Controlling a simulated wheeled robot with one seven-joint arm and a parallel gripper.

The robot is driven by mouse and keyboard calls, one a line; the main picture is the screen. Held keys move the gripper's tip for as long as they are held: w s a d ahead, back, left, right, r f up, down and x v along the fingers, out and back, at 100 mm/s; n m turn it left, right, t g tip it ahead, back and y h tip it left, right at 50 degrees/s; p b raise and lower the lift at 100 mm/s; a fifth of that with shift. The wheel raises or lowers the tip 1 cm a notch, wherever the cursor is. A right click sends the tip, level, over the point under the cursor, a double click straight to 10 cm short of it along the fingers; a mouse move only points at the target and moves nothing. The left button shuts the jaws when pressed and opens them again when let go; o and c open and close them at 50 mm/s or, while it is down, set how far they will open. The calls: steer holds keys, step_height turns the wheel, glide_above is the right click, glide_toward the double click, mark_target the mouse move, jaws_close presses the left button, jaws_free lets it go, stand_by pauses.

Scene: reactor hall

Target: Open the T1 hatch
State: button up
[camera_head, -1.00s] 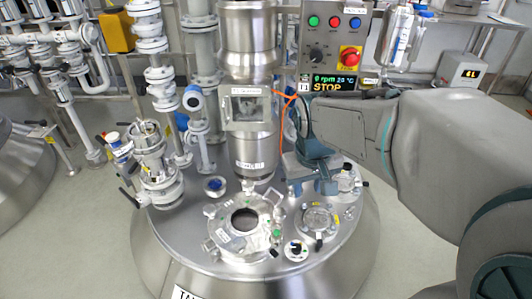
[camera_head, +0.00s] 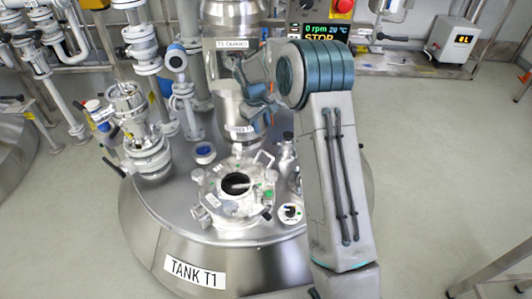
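The T1 hatch (camera_head: 212,201) is a round steel fitting on top of the tank (camera_head: 160,237), which is labelled TANK T1. It has clamps or knobs around its rim and a dark round centre with a pale streak. I cannot tell whether that centre is glass or an opening. A bent bar handle (camera_head: 264,157) stands up at its back right. My gripper (camera_head: 258,108), with blue-grey fingers, is above and behind the hatch, in front of the steel column. It is apart from the hatch. Its fingertips are small and blurred, so their opening is unclear.
A control panel (camera_head: 322,22) reads 0 rpm, 20 °C, STOP. A steel column (camera_head: 226,70) rises behind the hatch, and a valve assembly (camera_head: 137,130) stands left. A small round dial (camera_head: 291,212) lies right of the hatch. My arm covers the tank's right side.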

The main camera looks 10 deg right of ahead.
step_height(320, 180, down, 2)
steer(key=w, duration=0.1)
steer(key=b, duration=0.2)
glide_toward(267, 153)
steer(key=f, duration=0.5)
steer(key=w+d+f, duration=0.1)
steer(key=f, duration=0.1)
steer(key=shift+d+f, duration=0.1)
steer(key=shift+f, duration=0.25)
jaws_close()
